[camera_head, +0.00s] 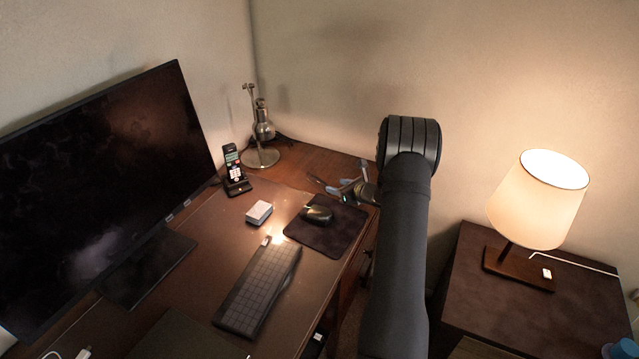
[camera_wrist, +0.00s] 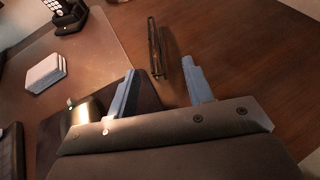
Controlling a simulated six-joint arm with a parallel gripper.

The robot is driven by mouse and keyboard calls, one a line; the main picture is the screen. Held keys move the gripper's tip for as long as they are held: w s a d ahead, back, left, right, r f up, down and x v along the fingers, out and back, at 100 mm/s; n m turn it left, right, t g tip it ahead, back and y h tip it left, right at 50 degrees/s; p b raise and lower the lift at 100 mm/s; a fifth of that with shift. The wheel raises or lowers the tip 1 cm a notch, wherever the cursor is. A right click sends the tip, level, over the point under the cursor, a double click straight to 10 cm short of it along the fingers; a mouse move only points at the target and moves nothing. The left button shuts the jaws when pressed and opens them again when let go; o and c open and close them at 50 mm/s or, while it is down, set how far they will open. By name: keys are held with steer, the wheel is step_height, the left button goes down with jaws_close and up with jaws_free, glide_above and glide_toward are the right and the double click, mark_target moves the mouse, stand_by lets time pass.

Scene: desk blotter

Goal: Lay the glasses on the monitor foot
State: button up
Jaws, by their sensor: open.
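A slim dark elongated object (camera_wrist: 154,48) lies on the wooden desk in the wrist view. It looks like the folded glasses seen narrow side on, but I cannot be sure. It lies ahead of and between the fingertips of my gripper (camera_wrist: 159,66), which is open with its blue fingers apart. In the head view my gripper (camera_head: 332,187) is over the desk's right edge, beyond the mouse pad; I cannot make out the glasses there. The monitor foot (camera_head: 148,272) is a flat dark plate under the monitor (camera_head: 100,190), at the left, with nothing seen on it.
A mouse (camera_head: 318,214) rests on a dark pad (camera_head: 335,236). A lit lamp (camera_head: 540,200) stands on a side table.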

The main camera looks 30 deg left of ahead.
mark_target(323, 182)
steer(key=x, duration=0.8)
steer(key=shift+s+a+r, duration=0.15)
steer(key=shift+s, duration=0.05)
jaws_close()
steer(key=shift+r, duration=0.6)
step_height(323, 182, up, 3)
steer(key=shift+f, duration=0.15)
steer(key=d+r, duration=0.7)
steer(key=d, duration=0.4)
steer(key=shift+d, duration=0.25)
